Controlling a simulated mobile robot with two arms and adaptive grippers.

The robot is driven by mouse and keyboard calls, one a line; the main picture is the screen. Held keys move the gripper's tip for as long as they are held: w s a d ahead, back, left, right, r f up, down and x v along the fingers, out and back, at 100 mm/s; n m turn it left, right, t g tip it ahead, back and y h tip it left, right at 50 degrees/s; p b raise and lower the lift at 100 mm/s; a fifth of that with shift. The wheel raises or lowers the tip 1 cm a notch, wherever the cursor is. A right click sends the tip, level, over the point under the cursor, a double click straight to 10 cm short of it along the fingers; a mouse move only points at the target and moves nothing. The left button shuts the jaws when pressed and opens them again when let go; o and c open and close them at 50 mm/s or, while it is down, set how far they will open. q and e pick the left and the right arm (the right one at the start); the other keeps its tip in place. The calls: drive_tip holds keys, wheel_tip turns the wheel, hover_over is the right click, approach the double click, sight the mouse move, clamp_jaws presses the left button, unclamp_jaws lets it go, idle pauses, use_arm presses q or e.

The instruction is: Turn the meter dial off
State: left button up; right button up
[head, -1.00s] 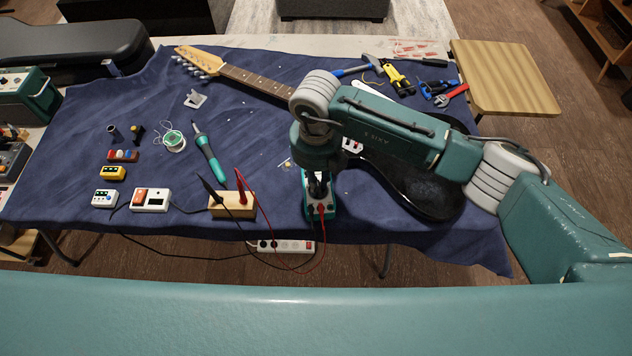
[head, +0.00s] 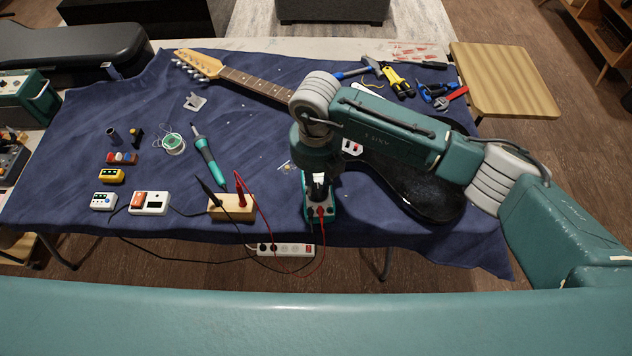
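The meter (head: 330,210) is a small teal box with a pale face near the front edge of the blue cloth, with red and black leads plugged into its front. My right gripper (head: 318,196) points down over the meter's face, at or just above its middle. The gripper covers the dial, so I cannot see the dial's setting, whether the fingers touch it or how far apart they are. My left gripper is out of view.
A wooden block (head: 232,208) holding the probes stands left of the meter. A power strip (head: 286,250) sits in front, below the table edge. The guitar body (head: 425,190) lies under my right arm. A soldering iron (head: 205,155) lies to the left.

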sight(316, 188)
wheel_tip(316, 188, up, 12)
idle(0.6)
idle(0.4)
